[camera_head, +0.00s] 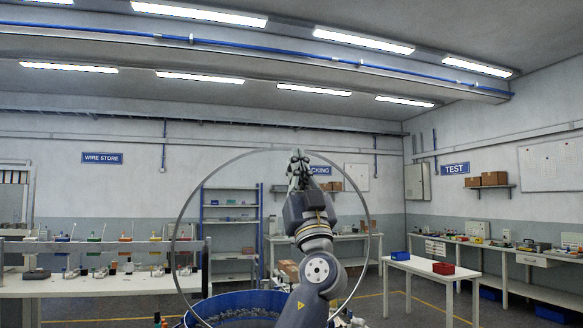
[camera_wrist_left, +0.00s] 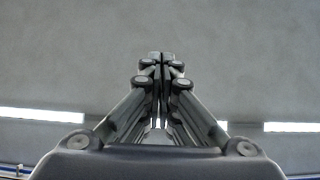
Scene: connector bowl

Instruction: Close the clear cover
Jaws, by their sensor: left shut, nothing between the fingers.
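The clear cover (camera_head: 235,240) stands raised and upright, seen as a thin grey round rim with the room showing through it. Below it is the blue bowl (camera_head: 203,306), cut off by the bottom edge, with many small grey pieces inside. My left gripper (camera_head: 298,156) points up near the top of the cover's rim. Its fingers are shut and empty. I cannot tell whether it touches the rim. In the left wrist view the shut fingers (camera_wrist_left: 160,62) point at bare ceiling, and no cover can be made out. My right gripper is not in view.
A white bench (camera_head: 105,285) with several small parts and coloured bins stands at the left. A white table (camera_head: 430,268) with a blue and a red box stands at the right. Shelves and further benches line the back walls. The air above the cover looks clear.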

